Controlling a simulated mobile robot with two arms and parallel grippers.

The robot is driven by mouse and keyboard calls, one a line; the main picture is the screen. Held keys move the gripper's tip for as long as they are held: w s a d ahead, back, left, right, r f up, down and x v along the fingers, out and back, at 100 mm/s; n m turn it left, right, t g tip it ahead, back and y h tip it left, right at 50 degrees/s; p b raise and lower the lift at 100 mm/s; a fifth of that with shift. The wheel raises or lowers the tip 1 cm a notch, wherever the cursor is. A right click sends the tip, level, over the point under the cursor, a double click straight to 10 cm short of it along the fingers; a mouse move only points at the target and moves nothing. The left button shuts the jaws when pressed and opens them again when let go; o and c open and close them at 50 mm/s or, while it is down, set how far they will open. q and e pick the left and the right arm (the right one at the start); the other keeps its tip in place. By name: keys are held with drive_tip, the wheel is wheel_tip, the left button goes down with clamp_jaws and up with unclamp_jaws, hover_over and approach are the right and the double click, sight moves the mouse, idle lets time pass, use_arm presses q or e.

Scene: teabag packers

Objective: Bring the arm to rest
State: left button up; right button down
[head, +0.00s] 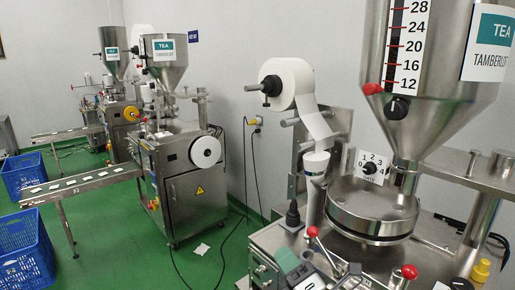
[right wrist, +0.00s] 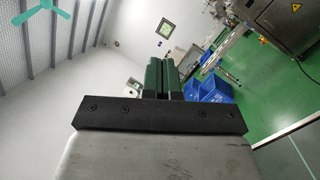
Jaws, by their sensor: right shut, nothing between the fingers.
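My right gripper (right wrist: 163,76) shows in the right wrist view as two dark green fingers side by side, closed together, with nothing between them. Its black mounting bar and grey body fill the bottom of that view. Beyond the fingertips is open room, with nothing touching them. My left gripper is in neither view.
A near tea machine (head: 373,212) with a steel hopper and red-knobbed levers fills the right of the head view. A second packer (head: 197,203) stands farther back. Blue crates (head: 24,252) sit by its conveyor (head: 85,184); blue crates also show in the wrist view (right wrist: 207,89). Green floor between is mostly clear.

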drive_tip(key=s+d+f+m+g+h, duration=0.3)
drive_tip(key=s+d+f+m+h, duration=0.25)
drive_tip(key=f+m, duration=0.35)
drive_tip(key=s+d+f+m+g+h, duration=0.2)
drive_tip(key=s+d+f+m+h, duration=0.35)
drive_tip(key=m, duration=0.55)
drive_tip(key=s+d+f+m+g, duration=0.1)
drive_tip(key=s+f+m+g, duration=0.15)
drive_tip(key=s, duration=0.35)
drive_tip(key=s+d+f+m+g+h, duration=0.1)
drive_tip(key=s+d+f+m+g, duration=0.1)
drive_tip(key=s+f+g, duration=0.3)
drive_tip(key=s+d+m+g, duration=0.1)
drive_tip(key=s+m+g, duration=0.2)
drive_tip(key=s, duration=0.4)
wheel_tip(320, 180, down, 31)
drive_tip(key=b, duration=0.5)
drive_tip(key=s+d+f+g+b, duration=0.1)
drive_tip(key=s+f+b, duration=0.1)
drive_tip(key=s+f, duration=0.6)
drive_tip(key=s+d+f+n+g+b, duration=0.1)
drive_tip(key=s+f+b, duration=0.1)
drive_tip(key=s+f, duration=0.6)
wheel_tip(320, 180, down, 5)
drive_tip(key=shift+s+d+r, duration=0.1)
drive_tip(key=shift+s+d, duration=0.2)
drive_tip(key=shift+d, duration=0.1)
